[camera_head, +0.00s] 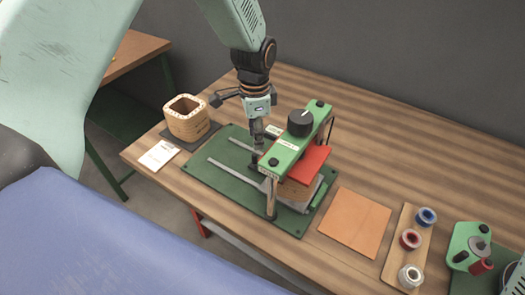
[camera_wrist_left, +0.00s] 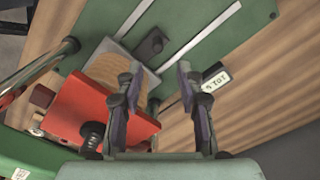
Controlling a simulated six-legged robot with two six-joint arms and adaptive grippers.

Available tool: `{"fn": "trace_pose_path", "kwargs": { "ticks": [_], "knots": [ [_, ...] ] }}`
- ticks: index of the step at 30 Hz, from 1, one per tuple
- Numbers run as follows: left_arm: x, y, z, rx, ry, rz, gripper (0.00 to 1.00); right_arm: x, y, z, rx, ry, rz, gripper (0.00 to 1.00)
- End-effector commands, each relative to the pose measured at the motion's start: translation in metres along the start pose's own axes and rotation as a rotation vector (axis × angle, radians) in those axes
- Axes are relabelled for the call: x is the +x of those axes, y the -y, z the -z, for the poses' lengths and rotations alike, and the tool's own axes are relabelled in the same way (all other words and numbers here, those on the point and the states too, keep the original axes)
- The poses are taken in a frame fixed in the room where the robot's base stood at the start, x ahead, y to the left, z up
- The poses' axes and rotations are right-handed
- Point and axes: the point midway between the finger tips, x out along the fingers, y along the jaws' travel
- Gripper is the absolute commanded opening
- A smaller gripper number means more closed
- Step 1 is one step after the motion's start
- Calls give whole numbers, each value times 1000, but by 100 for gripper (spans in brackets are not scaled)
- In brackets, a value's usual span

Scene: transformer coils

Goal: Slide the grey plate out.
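The grey plate (camera_head: 297,206) lies low in the green press fixture, under a wooden coil block (camera_head: 297,188) with a red plate (camera_head: 307,163) on top. In the left wrist view a pale grey slab (camera_wrist_left: 125,65), apparently the same plate, shows beside the red plate (camera_wrist_left: 92,108). My left gripper (camera_head: 258,160) points down behind the green crossbar (camera_head: 297,142). In the wrist view its two fingers (camera_wrist_left: 160,72) are apart, with nothing clearly between them. The left finger overlaps the slab in the picture; I cannot tell whether it touches. My right gripper is not in view.
The fixture's green base (camera_head: 215,175) carries pale rails (camera_head: 235,174) running left. A wooden coil former (camera_head: 187,118) and a white card (camera_head: 159,155) are at left. An orange sheet (camera_head: 356,222) and a spool board (camera_head: 393,262) lie right. The back of the table is clear.

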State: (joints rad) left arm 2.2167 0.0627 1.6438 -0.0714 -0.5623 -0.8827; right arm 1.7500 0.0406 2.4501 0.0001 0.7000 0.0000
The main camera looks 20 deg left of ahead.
Motion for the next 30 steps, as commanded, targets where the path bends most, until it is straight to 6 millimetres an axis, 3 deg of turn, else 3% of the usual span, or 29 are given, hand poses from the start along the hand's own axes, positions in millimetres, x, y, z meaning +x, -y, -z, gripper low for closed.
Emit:
{"fn": "trace_pose_path", "kwargs": {
  "ticks": [5, 18, 30],
  "knots": [
    [6, -4, -6, 31, 8, -12, 37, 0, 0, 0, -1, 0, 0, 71],
    [68, -3, -5, 31, 8, -11, 37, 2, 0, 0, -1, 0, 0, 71],
    [78, -1, -3, 32, 6, -8, 37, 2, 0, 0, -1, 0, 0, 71]
  ]
}}
